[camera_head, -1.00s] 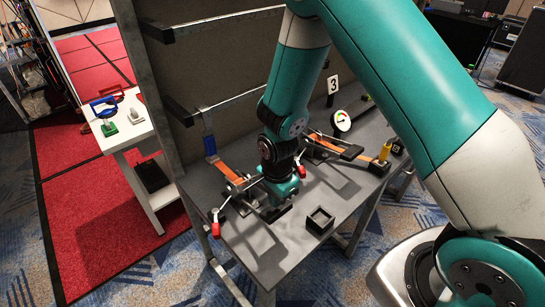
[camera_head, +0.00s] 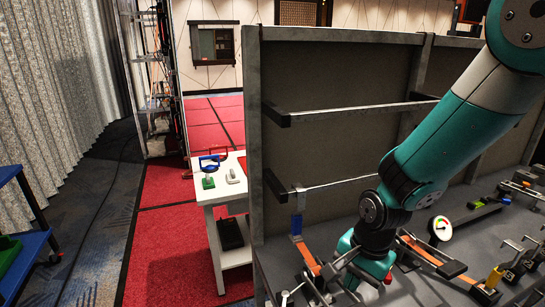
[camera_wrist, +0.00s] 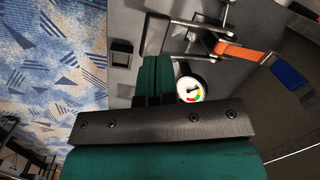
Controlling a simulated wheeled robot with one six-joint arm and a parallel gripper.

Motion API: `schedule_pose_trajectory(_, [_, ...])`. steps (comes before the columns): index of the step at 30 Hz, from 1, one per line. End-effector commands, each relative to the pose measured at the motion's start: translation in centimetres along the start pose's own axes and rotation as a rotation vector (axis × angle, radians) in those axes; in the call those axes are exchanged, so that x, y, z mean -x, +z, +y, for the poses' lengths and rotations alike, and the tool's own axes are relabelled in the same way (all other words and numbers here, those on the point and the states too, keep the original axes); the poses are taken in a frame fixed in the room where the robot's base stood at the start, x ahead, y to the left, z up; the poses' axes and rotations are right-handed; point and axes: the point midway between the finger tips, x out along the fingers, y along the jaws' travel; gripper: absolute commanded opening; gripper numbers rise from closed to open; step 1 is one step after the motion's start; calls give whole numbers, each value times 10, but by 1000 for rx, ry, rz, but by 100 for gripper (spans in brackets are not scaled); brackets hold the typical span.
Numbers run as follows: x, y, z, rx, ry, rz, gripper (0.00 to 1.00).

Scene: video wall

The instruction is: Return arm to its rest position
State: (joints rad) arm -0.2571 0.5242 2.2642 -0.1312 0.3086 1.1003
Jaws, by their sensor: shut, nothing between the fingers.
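My arm (camera_head: 435,145) reaches down from the upper right in the head view, bent over the grey bench. The wrist end hangs low over the bench, and its fingertips are hidden there. In the wrist view my gripper (camera_wrist: 156,62) is shut and empty, its two dark green fingers side by side above the grey bench surface. A round gauge (camera_wrist: 190,90) shows just right of the fingers. It also shows in the head view (camera_head: 440,228), right of the wrist.
The bench holds an orange strap (camera_head: 308,252) with a blue end, toggle clamps, a black square holder (camera_wrist: 122,53) and a yellow item (camera_head: 495,276). An upright panel (camera_head: 330,130) with rails stands behind my arm. Left are a white table (camera_head: 212,196) and a blue cart (camera_head: 35,240).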

Motion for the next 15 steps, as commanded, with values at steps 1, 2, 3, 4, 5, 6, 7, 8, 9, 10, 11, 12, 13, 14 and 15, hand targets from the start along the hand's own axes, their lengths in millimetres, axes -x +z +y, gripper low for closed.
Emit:
schedule_pose_trajectory(1, [29,14,0,124,-35,-14,0])
schedule_pose_trajectory(2, [44,23,2,208,-51,-25,0])
schedule_pose_trajectory(3, [63,35,5,321,-72,-38,0])
schedule_pose_trajectory(4, [77,45,9,407,-89,-46,0])
schedule_pose_trajectory(5, [90,54,13,494,-105,-52,0])
schedule_pose_trajectory(6, [107,67,19,610,-128,-57,0])
schedule_pose_trajectory(7, [118,77,25,696,-142,-60,0])
schedule_pose_trajectory(8, [128,86,30,780,-159,-61,0])
schedule_pose_trajectory(9, [140,98,39,889,-177,-60,0])
schedule_pose_trajectory(10, [148,106,45,964,-190,-58,0])
schedule_pose_trajectory(11, [155,113,51,1036,-202,-55,0])
schedule_pose_trajectory(12, [163,122,58,1122,-214,-53,0])
schedule_pose_trajectory(13, [168,128,63,1178,-223,-48,0])
schedule_pose_trajectory(14, [172,133,68,1230,-230,-45,0])
schedule_pose_trajectory(15, [176,138,73,1287,-237,-41,0])
